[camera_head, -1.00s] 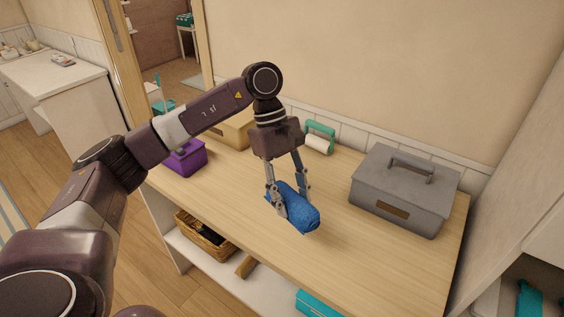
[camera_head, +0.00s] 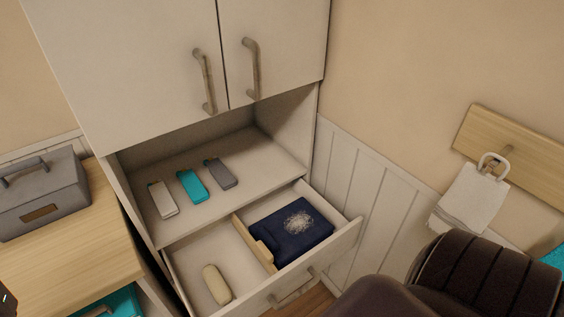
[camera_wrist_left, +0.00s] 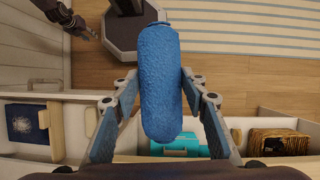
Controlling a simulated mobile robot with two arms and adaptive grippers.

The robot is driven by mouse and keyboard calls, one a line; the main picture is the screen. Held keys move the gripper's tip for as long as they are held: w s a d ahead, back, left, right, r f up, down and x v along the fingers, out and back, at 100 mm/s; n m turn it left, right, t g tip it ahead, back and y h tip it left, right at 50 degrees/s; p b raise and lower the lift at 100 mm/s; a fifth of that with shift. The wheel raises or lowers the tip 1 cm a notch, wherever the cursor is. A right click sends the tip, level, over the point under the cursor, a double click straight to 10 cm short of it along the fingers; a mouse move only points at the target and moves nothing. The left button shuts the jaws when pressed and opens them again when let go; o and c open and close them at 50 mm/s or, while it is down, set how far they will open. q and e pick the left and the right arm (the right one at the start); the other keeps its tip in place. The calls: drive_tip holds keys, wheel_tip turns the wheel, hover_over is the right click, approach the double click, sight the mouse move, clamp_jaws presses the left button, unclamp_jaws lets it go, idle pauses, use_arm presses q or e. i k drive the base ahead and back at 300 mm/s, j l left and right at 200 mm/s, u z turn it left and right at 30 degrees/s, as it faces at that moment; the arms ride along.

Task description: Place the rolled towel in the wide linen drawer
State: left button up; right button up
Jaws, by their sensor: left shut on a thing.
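The rolled towel (camera_wrist_left: 160,85) is blue and thick. In the left wrist view it lies lengthwise between the fingers of my left gripper (camera_wrist_left: 160,95), which is shut on it. My left gripper and the towel are out of the head view. An open drawer (camera_head: 338,245) stands in the white cabinet. A wooden divider (camera_head: 252,240) splits it. A navy folded cloth (camera_head: 290,227) with a pale pattern lies right of the divider, a beige rounded item (camera_head: 217,284) left of it. My right gripper (camera_wrist_left: 82,25) seems to show small at the left wrist view's top left; its fingers are unclear.
Three small items, white (camera_head: 163,199), teal (camera_head: 191,186) and grey (camera_head: 221,173), lie on the shelf above the drawer. A grey box (camera_head: 45,195) sits on the wooden counter (camera_head: 90,240) at left. A white towel (camera_head: 468,200) hangs at right.

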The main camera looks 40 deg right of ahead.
sight(237, 269)
drive_tip(key=k+l+z, duration=0.15)
drive_tip(key=l+z, duration=0.15)
drive_tip(key=k+l+z, duration=0.15)
drive_tip(key=l+z, duration=0.45)
drive_tip(key=l, duration=0.15)
drive_tip(key=z, duration=0.3)
drive_tip(key=k+l, duration=0.05)
